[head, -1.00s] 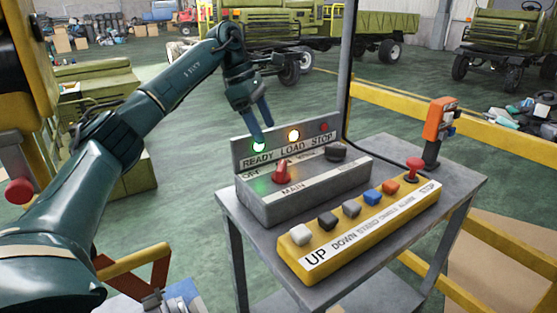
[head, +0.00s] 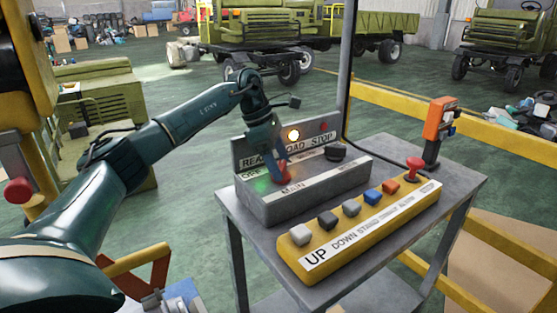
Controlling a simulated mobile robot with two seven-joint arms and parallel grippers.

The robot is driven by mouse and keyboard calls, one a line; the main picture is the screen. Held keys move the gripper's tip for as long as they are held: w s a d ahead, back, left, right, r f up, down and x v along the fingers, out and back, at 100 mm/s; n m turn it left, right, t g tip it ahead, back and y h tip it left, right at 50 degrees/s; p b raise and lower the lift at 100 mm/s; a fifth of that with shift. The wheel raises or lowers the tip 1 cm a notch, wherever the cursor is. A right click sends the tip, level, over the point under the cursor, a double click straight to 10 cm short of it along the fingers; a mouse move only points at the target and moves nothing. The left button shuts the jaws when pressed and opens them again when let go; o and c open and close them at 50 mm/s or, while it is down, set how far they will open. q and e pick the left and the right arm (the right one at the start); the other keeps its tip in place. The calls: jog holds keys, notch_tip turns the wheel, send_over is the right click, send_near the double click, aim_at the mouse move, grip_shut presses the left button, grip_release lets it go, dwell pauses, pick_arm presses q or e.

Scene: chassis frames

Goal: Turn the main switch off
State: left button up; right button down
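The main switch (head: 284,178) is a red handle on top of the grey control box (head: 320,192), above the MAIN label. The panel behind carries READY, LOAD and STOP labels. My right gripper is not in view.
A yellow button bar (head: 350,240) with several buttons and a red mushroom stop (head: 414,165) sits in front on the grey cart (head: 455,195). A black knob (head: 336,151) stands right of the switch. An orange pendant (head: 437,122) and yellow rails (head: 400,102) stand beyond.

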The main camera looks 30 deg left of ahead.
pick_arm(q)
jog(key=c, duration=0.8)
jog(key=shift+n, duration=0.5)
jog(key=n+t+p, duration=0.1)
jog(key=n, duration=0.1)
jog(key=shift+s+n+y, duration=0.1)
jog(key=shift+n+y, duration=0.2)
jog(key=shift+n, duration=0.1)
jog(key=n, duration=0.2)
jog(key=n+t+y, duration=0.1)
jog(key=n, duration=0.1)
jog(key=shift+d+n+t, duration=0.2)
jog(key=shift+n+t, duration=0.1)
jog(key=n+y, duration=0.1)
jog(key=n, duration=0.1)
jog(key=shift+n, duration=0.4)
jog(key=n+y, duration=0.2)
jog(key=n, duration=0.2)
jog(key=shift+d, duration=0.15)
jog(key=shift+n+y, duration=0.5)
jog(key=shift+n, duration=1.1)
